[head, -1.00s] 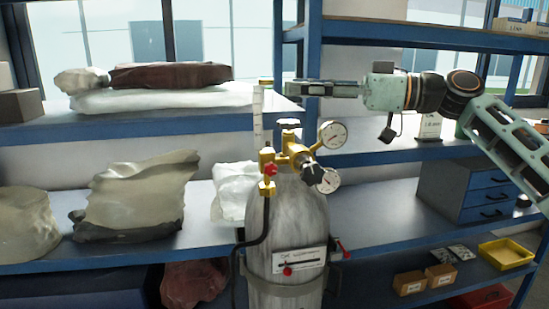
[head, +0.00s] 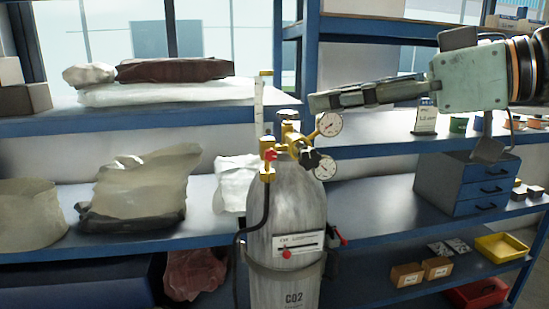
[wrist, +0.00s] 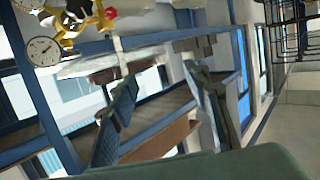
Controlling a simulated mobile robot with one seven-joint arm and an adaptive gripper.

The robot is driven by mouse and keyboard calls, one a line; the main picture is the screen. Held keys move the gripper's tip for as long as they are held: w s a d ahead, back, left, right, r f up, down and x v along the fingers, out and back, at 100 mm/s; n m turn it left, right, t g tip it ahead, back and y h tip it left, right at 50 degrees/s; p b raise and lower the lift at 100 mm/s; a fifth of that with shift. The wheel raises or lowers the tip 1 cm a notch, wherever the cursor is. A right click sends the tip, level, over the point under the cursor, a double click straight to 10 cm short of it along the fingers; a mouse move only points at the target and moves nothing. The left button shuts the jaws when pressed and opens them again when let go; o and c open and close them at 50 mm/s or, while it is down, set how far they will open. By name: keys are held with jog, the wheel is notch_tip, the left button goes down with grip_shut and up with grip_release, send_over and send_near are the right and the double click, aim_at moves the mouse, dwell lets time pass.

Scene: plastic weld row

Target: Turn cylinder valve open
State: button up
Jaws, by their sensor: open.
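A grey CO2 cylinder (head: 290,215) stands upright in front of blue shelves. Its valve knob (head: 288,116) tops a brass regulator (head: 290,148) with two round gauges, a red knob and a black knob. My gripper (head: 312,102) reaches in from the right in the head view, just right of the valve knob and a little higher; I cannot tell the depth gap. In the wrist view the open fingers (wrist: 160,115) have nothing between them, and the brass valve parts (wrist: 78,18) and a gauge (wrist: 42,50) show at the upper left, tilted.
Blue shelves (head: 60,258) behind hold sacks (head: 140,195), a grey drawer unit (head: 468,183), small boxes and a yellow tray (head: 502,246). A black hose (head: 262,205) hangs at the cylinder's left. A shelf upright stands behind the valve.

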jog(key=s+d+f+m+g+h, duration=0.1)
jog(key=f+m+h, duration=0.3)
jog(key=f, duration=0.8)
jog(key=s+d+f+m+h+b, duration=0.1)
jog(key=s+d+f+m+h, duration=0.1)
jog(key=f, duration=1)
jog(key=s+d+f+m+g+h+b, duration=0.1)
jog(key=s+f+m+h, duration=0.4)
jog(key=f, duration=0.7)
jog(key=shift+d+m+g+h, duration=0.3)
jog(key=shift+d+h, duration=0.05)
jog(key=shift+h, duration=0.55)
